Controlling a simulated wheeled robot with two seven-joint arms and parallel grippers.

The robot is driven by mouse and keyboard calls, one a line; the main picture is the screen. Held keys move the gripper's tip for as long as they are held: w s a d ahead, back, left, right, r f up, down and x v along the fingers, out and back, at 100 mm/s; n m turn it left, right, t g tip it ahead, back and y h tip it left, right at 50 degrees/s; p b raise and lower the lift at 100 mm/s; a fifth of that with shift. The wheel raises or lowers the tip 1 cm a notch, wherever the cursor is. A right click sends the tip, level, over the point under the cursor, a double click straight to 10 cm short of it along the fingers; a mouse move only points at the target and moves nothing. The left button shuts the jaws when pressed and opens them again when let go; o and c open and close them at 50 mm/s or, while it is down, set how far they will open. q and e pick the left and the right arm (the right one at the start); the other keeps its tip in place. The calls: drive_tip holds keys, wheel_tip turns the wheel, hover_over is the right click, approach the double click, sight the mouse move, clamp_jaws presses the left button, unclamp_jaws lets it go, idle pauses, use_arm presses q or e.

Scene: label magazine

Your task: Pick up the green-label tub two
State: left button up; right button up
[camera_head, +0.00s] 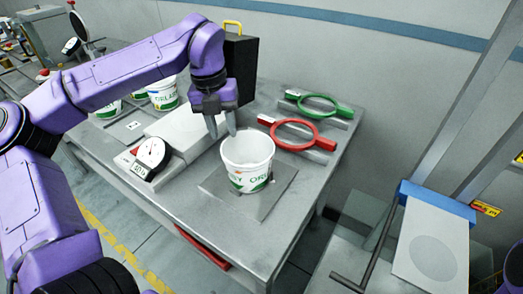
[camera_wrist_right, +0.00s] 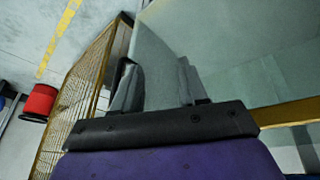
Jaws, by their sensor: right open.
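A white tub (camera_head: 247,172) with green lettering and a green band stands upright on a grey plate (camera_head: 214,187) on the bench. My left gripper (camera_head: 222,133) points down just behind and left of this tub's rim. Its two fingers are apart, with nothing seen between them. Two more white tubs with green labels stand at the back left, one (camera_head: 163,95) upright and one (camera_head: 106,109) partly hidden by my left arm. I cannot tell which tub is number two. My right gripper (camera_wrist_right: 158,72) shows in the right wrist view, open and empty.
A red ring (camera_head: 295,149) and a green ring (camera_head: 318,117) on holders lie right of the tub. A black box (camera_head: 240,66) with a yellow handle is behind my left gripper. A mesh panel (camera_wrist_right: 82,95) is near my right gripper.

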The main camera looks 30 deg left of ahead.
sight(226, 160)
use_arm(q)
drive_tip(key=f, duration=0.3)
drive_tip(key=f+p, duration=0.1)
drive_tip(key=f, duration=0.2)
drive_tip(key=s+f+p, duration=0.1)
drive_tip(key=f, duration=0.3)
drive_tip(key=shift+d, duration=0.1)
clamp_jaws()
